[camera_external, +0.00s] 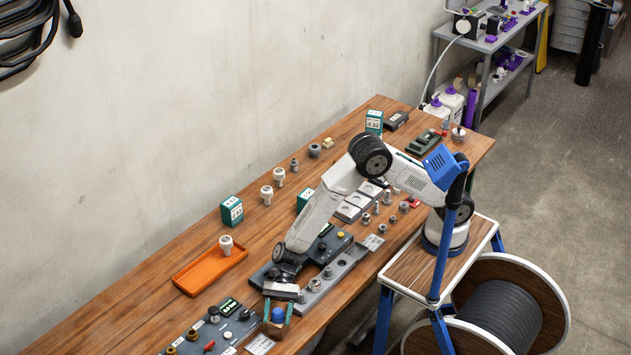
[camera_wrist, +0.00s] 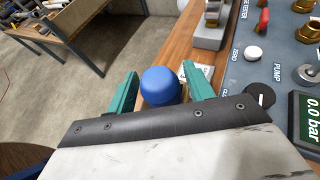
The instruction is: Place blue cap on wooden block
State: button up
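The blue cap (camera_external: 278,315) is a rounded blue piece near the front edge of the bench, and it also shows in the wrist view (camera_wrist: 160,83). A pale wooden block (camera_external: 276,328) shows directly below the cap, with only a small part visible; the cap appears to rest on it. My gripper (camera_external: 277,312) points down there, its green fingers on either side of the cap. In the wrist view (camera_wrist: 161,90) narrow gaps show between the fingers and the cap, so the gripper looks open around it.
A dark control panel (camera_external: 225,328) with knobs and a gauge lies left of my gripper. A grey fitting rail (camera_external: 325,285) lies to its right. A white label (camera_external: 260,344) is in front.

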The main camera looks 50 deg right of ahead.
jog(key=shift+r, duration=0.15)
jog(key=shift+w+d+r, duration=0.15)
jog(key=shift+d, duration=0.05)
jog(key=v, duration=1.1)
jog(key=shift+w+d, duration=0.15)
jog(key=shift+d, duration=0.05)
